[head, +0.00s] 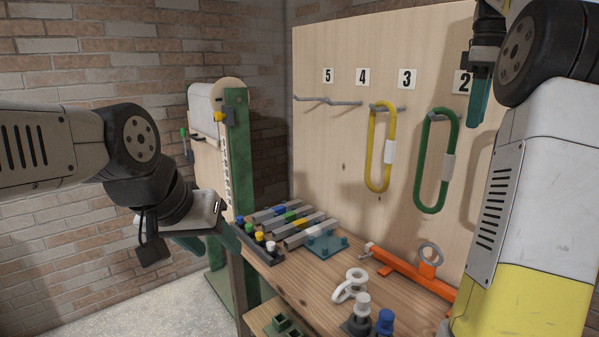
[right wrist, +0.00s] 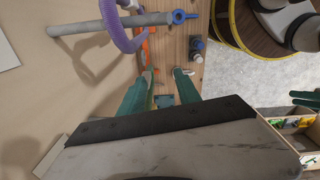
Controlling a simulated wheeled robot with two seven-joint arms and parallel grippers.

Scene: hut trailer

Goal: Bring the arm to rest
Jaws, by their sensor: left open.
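My left gripper (head: 210,238) hangs at the left in the head view, in front of the green post and left of the workbench. Its teal fingers are apart, with nothing seen between them. My right arm rises along the right edge of the head view. In the right wrist view, the right gripper's green fingers (right wrist: 166,72) are apart over the wooden bench, with nothing seen held.
A yellow loop (head: 380,150) and a green loop (head: 436,160) hang on the wooden board. The workbench (head: 315,285) carries several grey bars, white rings (head: 350,286) and an orange tool (head: 415,272). A purple ring (right wrist: 115,28) hangs near the right gripper.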

